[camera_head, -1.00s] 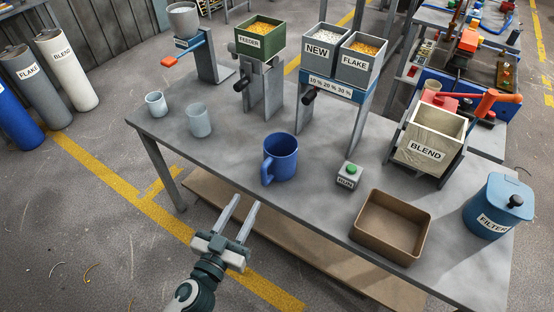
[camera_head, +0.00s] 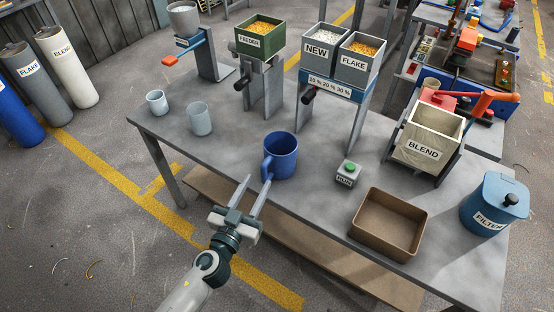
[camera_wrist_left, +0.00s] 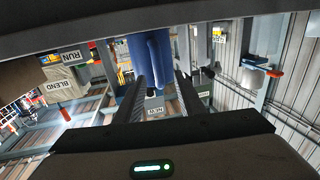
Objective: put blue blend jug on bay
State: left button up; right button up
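The blue jug (camera_head: 284,156) stands upright on the grey table, its handle on the near left side. My left gripper (camera_head: 257,181) is open, with its fingertips close to the handle at the table's front edge. In the left wrist view the blue jug (camera_wrist_left: 136,46) is ahead of the two spread fingers (camera_wrist_left: 160,88), with its handle lined up between them. I cannot tell whether a finger touches the handle. Nothing in view is labelled as the bay. My right gripper is not in view.
A RUN button box (camera_head: 347,175) and a brown tray (camera_head: 357,215) are right of the jug. Two grey cups (camera_head: 199,120) stand to its left. Behind are the NEW and FLAKE hopper stand (camera_head: 337,85) and FEEDER stand (camera_head: 260,42). The BLEND bin (camera_head: 429,145) and FILTER canister (camera_head: 488,213) are right.

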aim_at(262, 174)
pick_arm(q)
jog(key=shift+p+x, duration=0.35)
jog(key=shift+x, duration=1.55)
jog(key=shift+d, duration=0.1)
grip_shut()
